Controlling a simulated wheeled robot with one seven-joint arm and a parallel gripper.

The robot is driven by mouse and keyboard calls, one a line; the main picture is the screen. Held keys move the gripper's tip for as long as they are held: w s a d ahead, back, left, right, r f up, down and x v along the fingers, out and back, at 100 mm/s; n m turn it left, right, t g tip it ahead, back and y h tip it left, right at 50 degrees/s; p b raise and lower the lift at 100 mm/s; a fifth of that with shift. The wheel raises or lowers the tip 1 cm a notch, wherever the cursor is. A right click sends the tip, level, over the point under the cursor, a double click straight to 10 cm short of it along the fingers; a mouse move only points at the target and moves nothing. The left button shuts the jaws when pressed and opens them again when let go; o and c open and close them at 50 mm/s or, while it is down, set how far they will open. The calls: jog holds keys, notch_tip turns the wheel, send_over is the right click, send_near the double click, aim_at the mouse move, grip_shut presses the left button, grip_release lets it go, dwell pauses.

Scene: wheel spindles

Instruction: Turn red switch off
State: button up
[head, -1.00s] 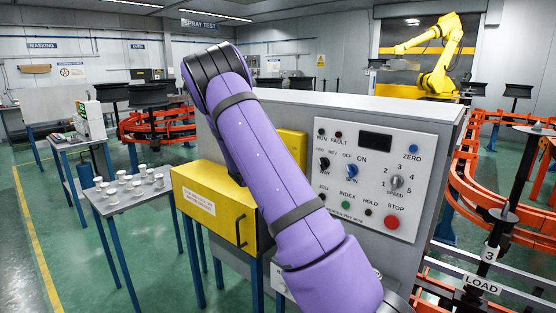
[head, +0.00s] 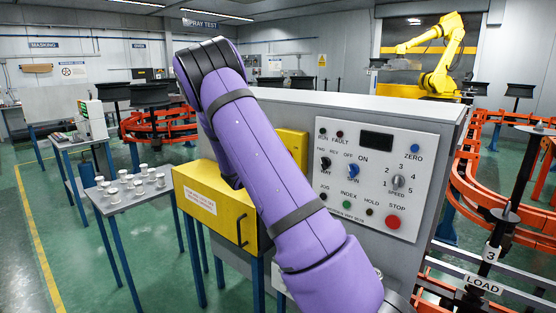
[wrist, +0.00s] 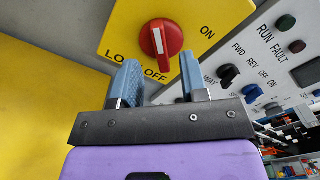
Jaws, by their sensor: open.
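In the wrist view the red switch (wrist: 163,42) is a round rotary knob with a raised grip bar and a white line on it. In the head view my arm hides the switch and gripper.
A grey control panel (head: 410,222) with knobs, lamps and a red stop button (head: 392,222) lies right of the yellow plate (head: 292,146). A yellow box (head: 200,190) with a handle juts out at left. A table (head: 112,207) with white parts stands further left.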

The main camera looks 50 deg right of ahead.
jog(key=a, duration=0.7)
jog(key=shift+s+a, duration=0.25)
jog(key=shift+s, duration=0.1)
jog(key=s+a+r+m+g+y, duration=0.1)
jog(key=s+a+r+m+y, duration=0.35)
jog(key=s+m, duration=0.35)
jog(key=s+a+r+m+g+y, duration=0.1)
jog(key=s+a+r+m+y, duration=0.35)
jog(key=s+m, duration=0.35)
jog(key=s+a+r+m+t+y, duration=0.2)
jog(key=s+a+m, duration=0.4)
jog(key=s+a, duration=0.3)
jog(key=s+a+r+m+t+y, duration=0.3)
jog(key=s+a+m+y, duration=0.3)
jog(key=s+a, duration=0.3)
jog(key=a+t+y, duration=0.1)
jog(key=a, duration=0.1)
jog(key=shift+s+a, duration=0.25)
jog(key=shift+a, duration=0.05)
jog(key=shift+r, duration=0.1)
